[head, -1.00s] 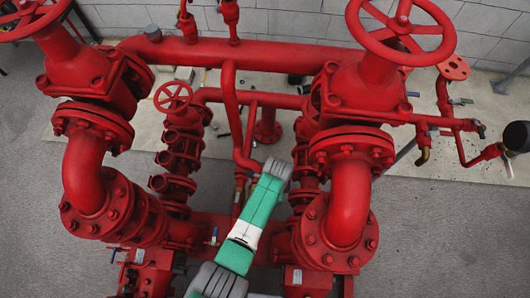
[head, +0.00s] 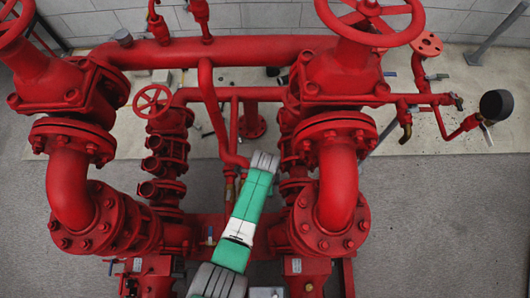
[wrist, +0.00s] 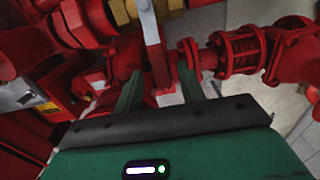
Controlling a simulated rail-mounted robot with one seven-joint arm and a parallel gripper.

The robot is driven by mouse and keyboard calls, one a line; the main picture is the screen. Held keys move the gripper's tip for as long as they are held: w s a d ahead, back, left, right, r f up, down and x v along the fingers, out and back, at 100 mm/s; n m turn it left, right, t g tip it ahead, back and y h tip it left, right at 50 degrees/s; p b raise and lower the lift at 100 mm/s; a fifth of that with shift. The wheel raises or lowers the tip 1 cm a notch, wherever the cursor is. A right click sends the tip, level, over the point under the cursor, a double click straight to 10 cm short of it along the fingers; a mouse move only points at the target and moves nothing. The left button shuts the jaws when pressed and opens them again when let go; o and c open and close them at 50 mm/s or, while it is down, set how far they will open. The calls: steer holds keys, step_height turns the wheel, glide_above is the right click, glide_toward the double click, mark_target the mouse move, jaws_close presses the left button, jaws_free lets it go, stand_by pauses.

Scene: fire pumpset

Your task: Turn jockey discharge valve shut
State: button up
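My gripper (wrist: 160,80) is open in the wrist view, with two green fingers spread apart. A flat pale-and-red lever-like bar (wrist: 153,45) comes down between and just beyond the fingers; I cannot tell if they touch it. Brass fittings (wrist: 125,10) sit at the bar's upper end. I cannot tell for certain whether this is the jockey discharge valve. In the head view, a small red handwheel (head: 152,101) tops a slim stack of flanged red fittings left of centre. My gripper is hidden in the head view, behind my green and white arm and the pipework.
Large red valves with handwheels (head: 370,18) stand left and right. A thick red header pipe (head: 240,50) crosses behind. Red flanged pipework (wrist: 240,52) lies close to the right in the wrist view. Bare grey floor (head: 440,230) is free at right.

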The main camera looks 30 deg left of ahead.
step_height(320, 180, up, 8)
steer(key=p, duration=0.2)
steer(key=shift+f+p, duration=0.15)
steer(key=shift+p, duration=0.2)
